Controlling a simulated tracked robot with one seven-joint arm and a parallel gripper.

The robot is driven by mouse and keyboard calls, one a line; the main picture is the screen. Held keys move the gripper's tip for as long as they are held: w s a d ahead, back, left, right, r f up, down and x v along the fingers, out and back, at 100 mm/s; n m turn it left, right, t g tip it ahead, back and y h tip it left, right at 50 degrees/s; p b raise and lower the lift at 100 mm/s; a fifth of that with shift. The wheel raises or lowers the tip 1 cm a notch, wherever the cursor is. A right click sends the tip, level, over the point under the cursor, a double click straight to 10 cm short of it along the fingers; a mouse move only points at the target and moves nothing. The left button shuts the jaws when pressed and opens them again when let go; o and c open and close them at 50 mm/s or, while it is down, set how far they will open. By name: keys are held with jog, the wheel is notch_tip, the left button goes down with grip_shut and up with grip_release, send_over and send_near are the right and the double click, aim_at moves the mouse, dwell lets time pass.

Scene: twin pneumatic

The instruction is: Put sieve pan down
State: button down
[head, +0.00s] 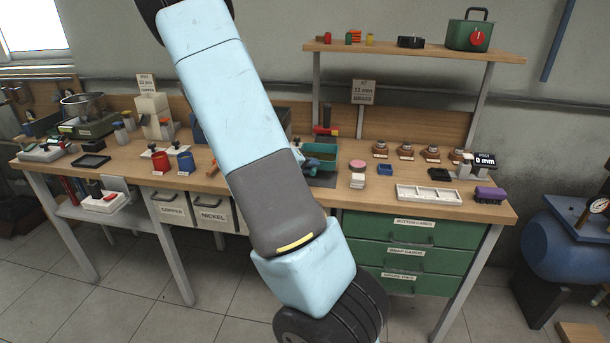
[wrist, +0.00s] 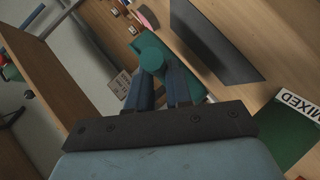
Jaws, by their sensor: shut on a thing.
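More teal shows above the grip and behind the right finger. My arm hides much of that area. I cannot tell whether the pan touches anything below it.
A dark flat panel (wrist: 212,40) and a green surface with a MIXED label (wrist: 297,104) are close by in the wrist view. On the bench, a white compartment tray (head: 429,195), pink and white round pieces (head: 357,173) and a red-handled tool (head: 325,131) stand nearby. A shelf (head: 415,51) overhangs.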

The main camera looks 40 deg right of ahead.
jog(key=shift+w+d+f, duration=0.15)
jog(key=shift+w+f, duration=0.55)
jog(key=shift+f, duration=1.6)
jog(key=c, duration=1)
grip_release()
jog(key=shift+f, duration=0.1)
jog(key=shift+c, duration=0.2)
jog(key=w+v, duration=0.1)
jog(key=v, duration=1.1)
jog(key=s+a+r+n+t+y, duration=0.4)
jog(key=s+a+r+y, duration=0.9)
jog(key=s+a+r, duration=0.7)
notch_tip(320, 180, up, 3)
jog(key=shift+s+a+f, duration=0.2)
jog(key=shift+s+a, duration=0.05)
jog(key=shift+a, duration=0.5)
